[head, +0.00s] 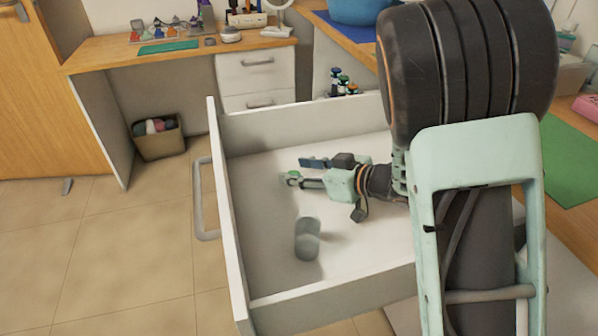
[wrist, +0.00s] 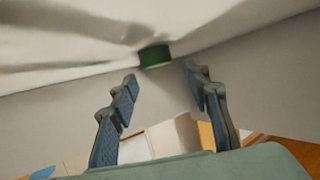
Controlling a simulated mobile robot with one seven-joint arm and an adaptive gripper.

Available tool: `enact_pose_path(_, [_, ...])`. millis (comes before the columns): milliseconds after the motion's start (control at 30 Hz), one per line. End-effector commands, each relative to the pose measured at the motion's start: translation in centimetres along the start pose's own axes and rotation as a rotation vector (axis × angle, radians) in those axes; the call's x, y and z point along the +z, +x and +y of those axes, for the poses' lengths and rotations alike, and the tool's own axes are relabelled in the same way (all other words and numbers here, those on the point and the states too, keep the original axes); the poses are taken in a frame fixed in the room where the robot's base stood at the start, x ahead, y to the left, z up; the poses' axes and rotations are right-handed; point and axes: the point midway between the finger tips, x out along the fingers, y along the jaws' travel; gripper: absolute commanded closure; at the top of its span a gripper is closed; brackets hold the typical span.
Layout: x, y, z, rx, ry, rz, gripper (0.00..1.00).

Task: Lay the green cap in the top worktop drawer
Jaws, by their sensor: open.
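A white drawer (head: 262,300) is pulled open in the head view, its grey bar handle at the left. My gripper (head: 296,170) is inside the drawer's outline, pointing left toward its front panel, fingers apart. The wrist view also shows my gripper (wrist: 160,74) open, with nothing held between the fingers. The green cap (wrist: 155,56) is just beyond the fingertips there, by the line where two pale drawer surfaces meet. I cannot tell whether it touches a finger. In the head view a fingertip mostly hides that spot.
A greyish, blurred cylinder (head: 307,238) shows in the drawer, below my gripper in the head view. A wooden desk (head: 105,52) with small items and a white drawer unit (head: 257,75) stand behind. A bin (head: 158,140) is on the floor. Open floor lies left.

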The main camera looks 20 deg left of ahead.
Motion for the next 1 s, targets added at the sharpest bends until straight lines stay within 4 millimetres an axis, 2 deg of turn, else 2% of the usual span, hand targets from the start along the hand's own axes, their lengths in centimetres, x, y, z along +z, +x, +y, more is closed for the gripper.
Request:
enact_pose_path(33, [-0.7,-0.7,0.1,0.001,0.001,0.001,0.56])
enact_pose_path(300, [-0.7,-7.1,0.1,0.005,0.004,0.003,0.56])
enact_pose_path(500, [-0.5,-10.5,0.1,0.001,0.003,0.001,0.56])
enact_pose_path(700, [-0.3,-12.0,0.0,-0.001,0.002,0.001,0.56])
enact_pose_path(1000, [-0.2,-12.1,0.0,-0.001,0.002,0.001,0.56])
